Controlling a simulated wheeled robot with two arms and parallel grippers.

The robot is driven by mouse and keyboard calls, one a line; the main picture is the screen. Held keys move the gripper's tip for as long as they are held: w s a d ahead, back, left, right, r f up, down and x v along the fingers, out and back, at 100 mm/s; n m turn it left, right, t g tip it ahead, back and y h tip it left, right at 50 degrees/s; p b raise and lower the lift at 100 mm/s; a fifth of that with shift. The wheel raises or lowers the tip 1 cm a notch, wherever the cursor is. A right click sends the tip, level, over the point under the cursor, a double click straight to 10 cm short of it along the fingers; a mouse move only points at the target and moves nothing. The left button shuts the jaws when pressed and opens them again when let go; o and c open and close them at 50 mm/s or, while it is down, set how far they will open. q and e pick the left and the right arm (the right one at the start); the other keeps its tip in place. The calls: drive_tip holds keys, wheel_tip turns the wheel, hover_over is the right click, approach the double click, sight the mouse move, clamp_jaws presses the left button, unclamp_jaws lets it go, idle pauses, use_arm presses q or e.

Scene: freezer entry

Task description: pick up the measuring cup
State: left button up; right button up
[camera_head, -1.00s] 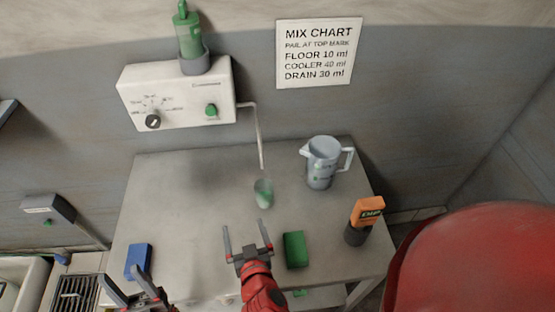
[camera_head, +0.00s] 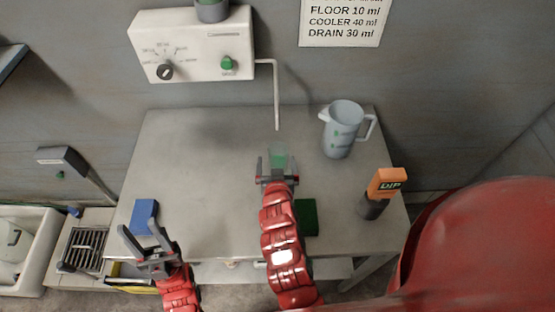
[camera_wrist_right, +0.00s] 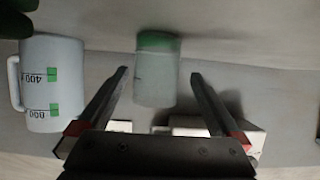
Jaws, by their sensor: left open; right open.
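The measuring cup (camera_head: 278,152), small and translucent with green in it, stands upright on the grey table below the thin spout. In the right wrist view the cup (camera_wrist_right: 156,75) appears between the fingertips, with a gap on each side. My right gripper (camera_head: 277,164) is open at the near side of the cup and hides its lower part. I cannot tell how deep the cup is between the fingers. My left gripper (camera_head: 138,228) is open and empty at the table's front left, near a blue block.
A grey jug (camera_head: 342,132) with green marks stands to the cup's right, also in the wrist view (camera_wrist_right: 55,85). A blue block (camera_head: 144,214), a green block (camera_head: 307,218) and an orange-topped DIP device (camera_head: 387,184) are on the table. A white dispenser (camera_head: 195,48) hangs behind.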

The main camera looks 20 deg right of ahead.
sight(277, 151)
drive_tip(key=shift+w+d, duration=0.25)
drive_tip(key=shift+w, duration=0.15)
drive_tip(key=shift+w+d+p, duration=0.1)
drive_tip(key=shift+w+p, duration=0.15)
drive_tip(key=shift+p, duration=0.1)
drive_tip(key=p+x, duration=0.2)
drive_tip(key=x, duration=0.2)
drive_tip(key=shift+d+r, duration=0.1)
drive_tip(key=shift+d, duration=0.05)
drive_tip(key=shift+w+f, duration=0.25)
drive_tip(key=shift+w, duration=0.1)
drive_tip(key=c, duration=1.5)
